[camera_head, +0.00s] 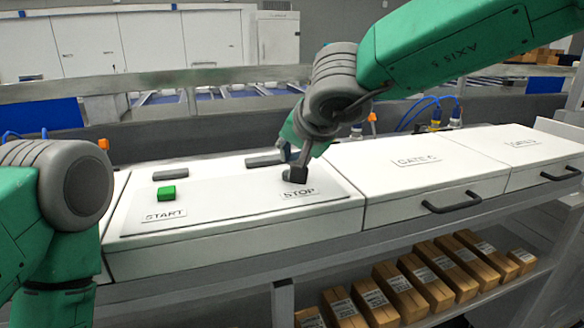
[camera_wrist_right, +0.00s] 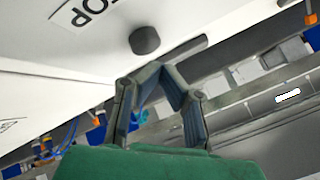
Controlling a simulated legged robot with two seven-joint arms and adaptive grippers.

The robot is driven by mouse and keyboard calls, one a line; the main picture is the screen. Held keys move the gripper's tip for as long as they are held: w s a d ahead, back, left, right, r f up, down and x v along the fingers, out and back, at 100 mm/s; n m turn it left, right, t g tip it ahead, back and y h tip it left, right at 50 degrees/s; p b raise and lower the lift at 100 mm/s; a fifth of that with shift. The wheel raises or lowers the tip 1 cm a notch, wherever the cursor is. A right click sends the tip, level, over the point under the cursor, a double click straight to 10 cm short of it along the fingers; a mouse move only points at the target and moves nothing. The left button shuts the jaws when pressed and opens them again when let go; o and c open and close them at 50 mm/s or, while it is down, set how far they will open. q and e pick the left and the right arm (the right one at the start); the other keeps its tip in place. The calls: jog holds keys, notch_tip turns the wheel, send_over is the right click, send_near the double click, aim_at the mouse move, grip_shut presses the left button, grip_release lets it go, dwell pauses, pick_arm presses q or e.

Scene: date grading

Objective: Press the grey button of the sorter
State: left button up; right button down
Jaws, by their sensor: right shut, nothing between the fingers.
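The sorter panel (camera_head: 235,205) is a white sloped box with a START label, a STOP label and two buttons. The dark grey button (camera_head: 296,179) sits just above the STOP label, partly covered by my right gripper. In the right wrist view the round grey button (camera_wrist_right: 145,40) stands just beyond the fingertips. My right gripper (camera_wrist_right: 161,68) is shut and empty, its tips close to the button; I cannot tell whether they touch. In the head view the right gripper (camera_head: 300,160) comes down over the button from above. My left arm shows at the left, but its gripper is out of view.
A green button (camera_head: 166,193) sits above the START label. White gate boxes (camera_head: 415,165) with dark handles stand to the right. Cartons (camera_head: 410,290) lie on a shelf below. A grey rail (camera_head: 190,78) runs behind the panel.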

aim_at(285, 172)
jog(key=shift+a, duration=0.1)
jog(key=shift+a+r, duration=0.15)
jog(key=r, duration=0.1)
jog(key=r+p, duration=0.1)
jog(key=shift+a+r, duration=0.3)
jog(key=shift+a, duration=0.05)
jog(key=shift+d+r, duration=0.15)
jog(key=shift+r, duration=0.55)
pick_arm(q)
jog(key=shift+r, duration=0.4)
pick_arm(e)
jog(key=shift+d+r, duration=0.3)
jog(key=shift+d, duration=0.05)
pick_arm(q)
jog(key=shift+a, duration=0.3)
pick_arm(e)
jog(key=shift+a, duration=0.4)
pick_arm(q)
jog(key=shift+f, duration=0.1)
pick_arm(e)
jog(key=shift+f, duration=0.1)
